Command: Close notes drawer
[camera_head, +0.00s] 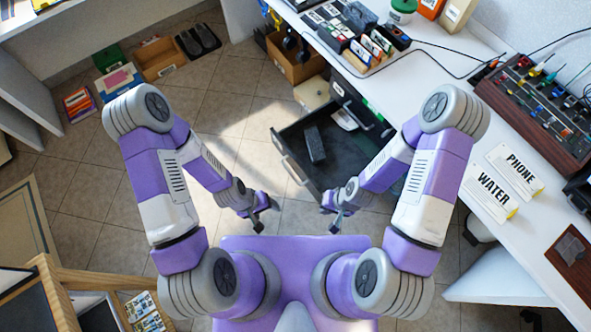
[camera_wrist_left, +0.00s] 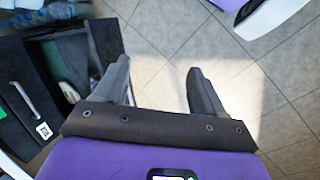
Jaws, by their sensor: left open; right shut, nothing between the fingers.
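A dark drawer (camera_head: 348,158) stands pulled out from under the right-hand desk in the head view. Its pale handle (camera_head: 294,171) is on the front, facing lower left. A dark oblong object (camera_head: 315,145) and some pale papers (camera_head: 344,118) lie inside. No label naming it as the notes drawer is readable. My left gripper (camera_head: 262,212) is open and empty, left of and nearer than the drawer front. Its spread fingers also show in the left wrist view (camera_wrist_left: 158,72). My right gripper (camera_head: 336,216) is shut and empty near the drawer's near end, apparently apart from it.
The desk (camera_head: 430,85) carries a mixer board (camera_head: 535,110) and signs reading PHONE (camera_head: 515,170) and WATER (camera_head: 487,193). A cardboard box (camera_head: 295,65) stands beyond the drawer. Tiled floor is clear left of the drawer. A dark panel with a handle (camera_wrist_left: 24,100) shows in the left wrist view.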

